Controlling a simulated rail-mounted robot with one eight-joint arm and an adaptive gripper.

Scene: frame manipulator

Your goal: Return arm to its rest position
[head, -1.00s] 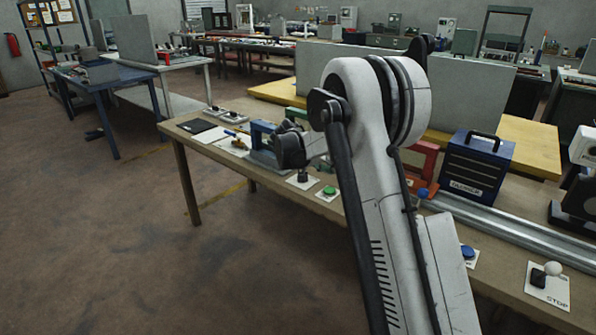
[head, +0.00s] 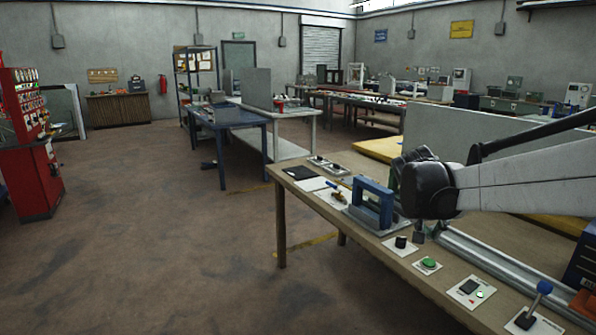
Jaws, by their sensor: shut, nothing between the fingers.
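My arm (head: 530,183) enters from the right in the head view, its pale link lying nearly level above the workbench. It ends in a dark, rounded wrist (head: 428,187) over the bench, just right of a blue frame-shaped fixture (head: 373,205). My gripper (head: 418,233) is mostly hidden by this wrist; only a small dark part shows below it. It is shut and nothing shows in it. I cannot tell how far it is above the bench.
The wooden bench (head: 330,213) carries a black knob (head: 400,242), a green button (head: 429,263), a switch plate (head: 470,291), a blue-topped joystick (head: 541,290) and a metal rail (head: 500,263). A grey panel (head: 480,140) stands behind. The floor at left is open.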

